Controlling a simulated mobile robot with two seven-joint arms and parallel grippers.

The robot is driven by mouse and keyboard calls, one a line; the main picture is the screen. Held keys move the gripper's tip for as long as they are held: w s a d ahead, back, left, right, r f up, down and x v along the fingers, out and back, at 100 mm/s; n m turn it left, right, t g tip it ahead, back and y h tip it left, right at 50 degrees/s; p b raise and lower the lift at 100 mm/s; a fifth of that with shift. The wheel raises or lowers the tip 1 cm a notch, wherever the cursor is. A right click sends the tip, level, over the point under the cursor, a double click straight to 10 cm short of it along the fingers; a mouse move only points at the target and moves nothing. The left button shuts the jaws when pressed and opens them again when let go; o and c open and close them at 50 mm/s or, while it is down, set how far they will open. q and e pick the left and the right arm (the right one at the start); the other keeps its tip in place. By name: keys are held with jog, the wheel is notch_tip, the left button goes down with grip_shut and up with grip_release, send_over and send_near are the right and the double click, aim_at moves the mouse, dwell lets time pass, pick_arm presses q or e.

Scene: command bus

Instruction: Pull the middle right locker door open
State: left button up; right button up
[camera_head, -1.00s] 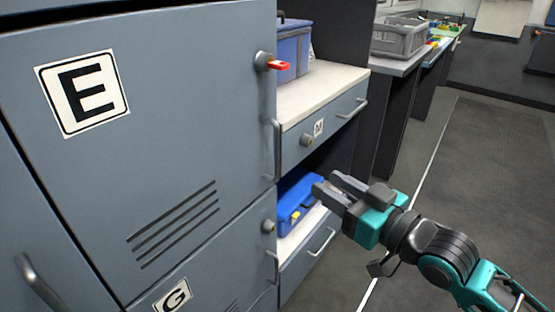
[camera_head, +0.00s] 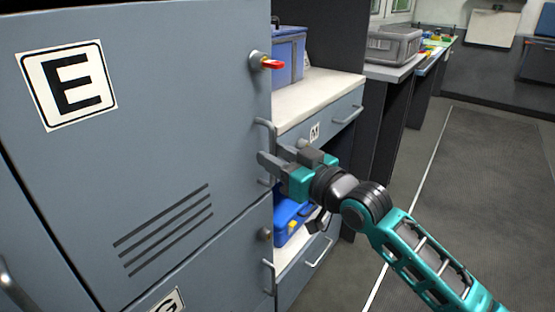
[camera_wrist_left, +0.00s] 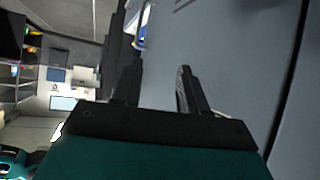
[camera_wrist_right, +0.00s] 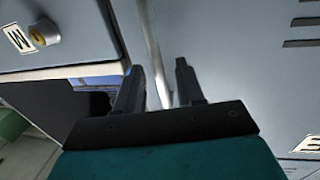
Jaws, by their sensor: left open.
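The grey locker door marked E (camera_head: 160,130) is shut.
Below is a door marked G (camera_head: 168,302) with its own handle (camera_head: 268,277). To the right are a drawer (camera_head: 335,118), a white countertop (camera_head: 325,88) with a blue bin (camera_head: 289,55), and a blue case (camera_head: 288,220) on a shelf. The floor at right (camera_head: 440,220) is clear.

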grip_shut()
dwell(0.4)
dwell(0.4)
